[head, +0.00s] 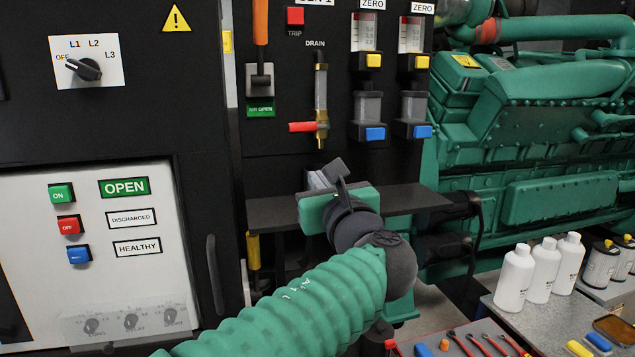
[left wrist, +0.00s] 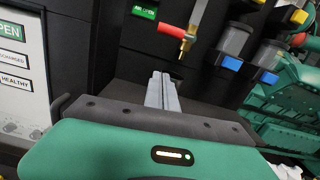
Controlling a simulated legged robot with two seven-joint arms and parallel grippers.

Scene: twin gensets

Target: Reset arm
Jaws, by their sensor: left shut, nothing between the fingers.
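My left arm comes in from the lower left in a green ribbed sleeve. Its gripper (head: 318,180) is in front of the black panel, over the dark shelf (head: 270,212) and below the drain valve (head: 320,128) with its red handle. In the left wrist view the two grey fingers (left wrist: 161,92) are together, with nothing between them, pointing toward the panel below the brass tap (left wrist: 186,42). In the head view the palm and wrist partly hide the fingers. My right gripper is not seen in either view.
A white control panel (head: 60,230) with buttons and a rotary switch (head: 84,69) are at left. A green engine (head: 560,130) stands at right. White bottles (head: 542,270) stand on a grey table; tools lie on a red mat (head: 455,335). Sight-glass units (head: 367,105) hang right of the valve.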

